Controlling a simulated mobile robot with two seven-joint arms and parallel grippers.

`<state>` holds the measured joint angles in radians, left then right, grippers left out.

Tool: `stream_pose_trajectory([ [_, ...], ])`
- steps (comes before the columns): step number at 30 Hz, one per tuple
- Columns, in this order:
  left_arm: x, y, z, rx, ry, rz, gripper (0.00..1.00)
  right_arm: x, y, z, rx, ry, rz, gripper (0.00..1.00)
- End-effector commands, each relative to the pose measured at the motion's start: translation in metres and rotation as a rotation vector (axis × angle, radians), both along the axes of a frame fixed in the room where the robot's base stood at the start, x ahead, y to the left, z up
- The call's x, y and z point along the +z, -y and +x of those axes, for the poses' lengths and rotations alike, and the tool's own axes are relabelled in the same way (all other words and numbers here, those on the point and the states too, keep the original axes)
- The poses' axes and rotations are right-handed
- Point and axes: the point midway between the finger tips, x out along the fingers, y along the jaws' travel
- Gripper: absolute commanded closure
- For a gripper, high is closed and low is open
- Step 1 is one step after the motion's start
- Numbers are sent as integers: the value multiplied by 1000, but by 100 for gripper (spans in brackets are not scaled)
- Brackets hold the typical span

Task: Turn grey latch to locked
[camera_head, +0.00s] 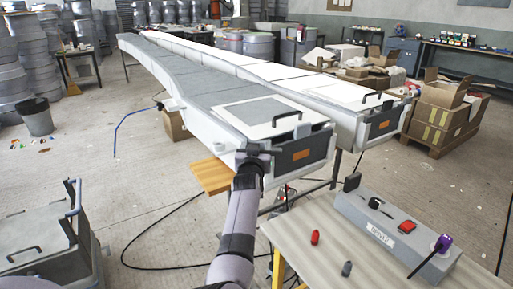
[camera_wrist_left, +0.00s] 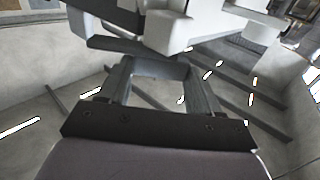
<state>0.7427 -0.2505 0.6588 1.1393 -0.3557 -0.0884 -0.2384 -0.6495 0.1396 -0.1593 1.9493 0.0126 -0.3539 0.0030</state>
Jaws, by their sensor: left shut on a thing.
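My left arm reaches up from the bottom middle of the head view to the near left corner of the long grey mould (camera_head: 205,88). My left gripper (camera_head: 252,158) is at that corner, beside the dark end panel with an orange label. In the left wrist view my left gripper (camera_wrist_left: 158,72) is shut on a dark grey piece (camera_wrist_left: 158,66) between its fingertips, seemingly the grey latch. In the head view the gripper hides the latch, so its turn angle cannot be told. My right gripper is not in view.
A bench (camera_head: 325,245) at the front right carries a grey control box (camera_head: 395,232) with a red button and a purple-topped lever, plus small red and grey pieces. A second mould (camera_head: 300,83) lies alongside. A grey bin (camera_head: 38,118) and a lidded case (camera_head: 45,250) stand left. Cables cross the floor.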

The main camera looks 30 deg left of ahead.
Motion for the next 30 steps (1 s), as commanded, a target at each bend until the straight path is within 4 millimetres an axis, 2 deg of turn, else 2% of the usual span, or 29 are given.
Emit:
stream_pose_trajectory([
  [18, -2, 1, 0, 17, -3, -3, 91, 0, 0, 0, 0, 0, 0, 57],
  [19, -2, 1, 0, 17, -2, -2, 27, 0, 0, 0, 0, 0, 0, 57],
  [20, -2, 1, 0, 18, -2, -2, 17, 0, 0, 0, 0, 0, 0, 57],
  [21, -1, 1, 0, 18, -2, -2, 11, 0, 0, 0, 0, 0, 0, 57],
  [30, 0, 0, 0, 19, -1, 0, 11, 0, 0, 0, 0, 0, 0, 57],
])
